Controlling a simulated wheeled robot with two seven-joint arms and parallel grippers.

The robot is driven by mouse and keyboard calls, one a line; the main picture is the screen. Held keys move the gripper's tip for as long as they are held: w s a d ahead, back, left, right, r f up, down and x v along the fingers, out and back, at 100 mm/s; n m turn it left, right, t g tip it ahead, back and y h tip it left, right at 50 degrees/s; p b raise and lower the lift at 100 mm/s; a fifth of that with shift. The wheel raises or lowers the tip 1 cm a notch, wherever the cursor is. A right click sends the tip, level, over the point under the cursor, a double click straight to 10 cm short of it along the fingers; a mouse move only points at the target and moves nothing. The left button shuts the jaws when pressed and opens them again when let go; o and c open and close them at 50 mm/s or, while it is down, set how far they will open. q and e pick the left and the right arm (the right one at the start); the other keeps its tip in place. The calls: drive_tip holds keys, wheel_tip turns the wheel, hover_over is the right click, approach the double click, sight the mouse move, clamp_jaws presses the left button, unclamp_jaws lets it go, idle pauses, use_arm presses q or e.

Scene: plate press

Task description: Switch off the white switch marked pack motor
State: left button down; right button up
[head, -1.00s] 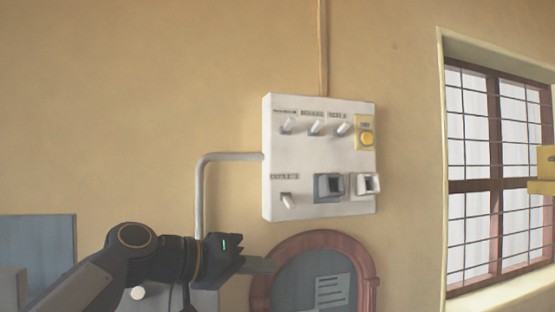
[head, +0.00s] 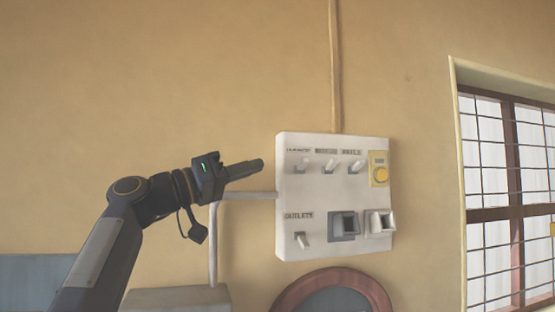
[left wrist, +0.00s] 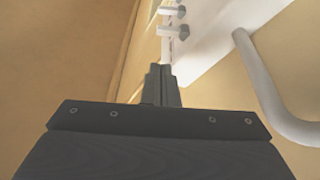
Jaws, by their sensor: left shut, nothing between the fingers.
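A white switch panel (head: 333,246) is on the wall in the head view. Three white toggle switches line its upper row: left (head: 302,167), middle (head: 329,166) and right (head: 356,167). Their small labels are too blurred to tell which says pack motor. A fourth white switch (head: 302,240) sits lower left, under a label like "outlets". My left gripper (head: 259,165) is shut and empty, just left of the panel at upper-row height, apparently apart from it. In the left wrist view its fingers (left wrist: 162,85) point toward the panel (left wrist: 215,38) and two toggles (left wrist: 172,30).
A yellow button box (head: 380,175) ends the upper row. A grey rocker (head: 343,226) and a white one (head: 379,223) sit below. A conduit (head: 213,245) bends into the panel's left side. A barred window (head: 505,190) is at right.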

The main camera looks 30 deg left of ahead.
sight(292, 156)
use_arm(q)
drive_tip(key=p+x, duration=0.4)
drive_tip(key=x, duration=0.4)
drive_tip(key=shift+w+d+r, duration=0.1)
drive_tip(key=shift+w+r, duration=0.05)
drive_tip(key=shift+r, duration=0.05)
drive_tip(key=shift+w+d, duration=0.3)
drive_tip(key=shift+w, duration=0.2)
